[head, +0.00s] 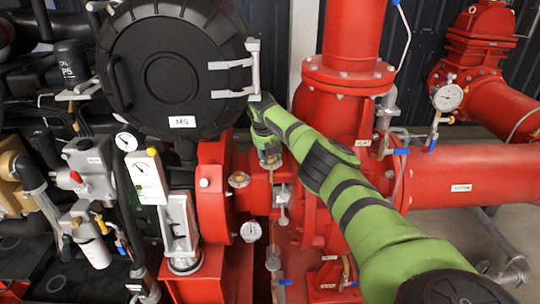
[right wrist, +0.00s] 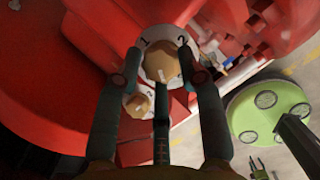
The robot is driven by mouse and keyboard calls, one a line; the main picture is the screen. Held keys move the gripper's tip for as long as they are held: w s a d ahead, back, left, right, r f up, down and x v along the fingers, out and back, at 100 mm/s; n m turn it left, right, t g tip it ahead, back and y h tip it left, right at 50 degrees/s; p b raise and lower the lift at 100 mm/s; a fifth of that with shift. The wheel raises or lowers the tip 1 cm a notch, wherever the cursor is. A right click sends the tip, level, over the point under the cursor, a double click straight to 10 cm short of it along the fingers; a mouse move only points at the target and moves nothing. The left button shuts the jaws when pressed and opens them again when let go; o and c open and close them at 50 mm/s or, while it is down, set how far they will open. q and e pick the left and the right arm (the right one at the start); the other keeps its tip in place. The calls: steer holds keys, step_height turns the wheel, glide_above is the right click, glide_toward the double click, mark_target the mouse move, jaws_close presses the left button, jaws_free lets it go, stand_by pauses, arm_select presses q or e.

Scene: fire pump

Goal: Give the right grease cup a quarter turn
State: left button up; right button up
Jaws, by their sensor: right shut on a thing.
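The right grease cup (head: 271,163) is a small brass-coloured cap on the red pump, at the end of my green right arm in the head view. In the right wrist view the brass cap (right wrist: 167,64) sits on a round white numbered plate, between the two fingers of my right gripper (right wrist: 164,58). The right gripper (head: 268,150) is shut on this cup. A second brass cup (head: 238,180) stands to its left, untouched; it also shows in the right wrist view (right wrist: 138,103). My left gripper is not in view.
A large round black cover (head: 165,70) labelled MG hangs close above left of the gripper. A white lever unit (head: 180,225) and a small gauge (head: 251,231) stand nearby. Red pipes (head: 460,165) with blue-handled valves fill the right side.

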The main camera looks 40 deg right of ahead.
steer(key=shift+s+f, duration=0.2)
steer(key=shift+f, duration=0.1)
steer(key=o, duration=1.1)
steer(key=shift+r, duration=0.1)
steer(key=shift+r, duration=0.1)
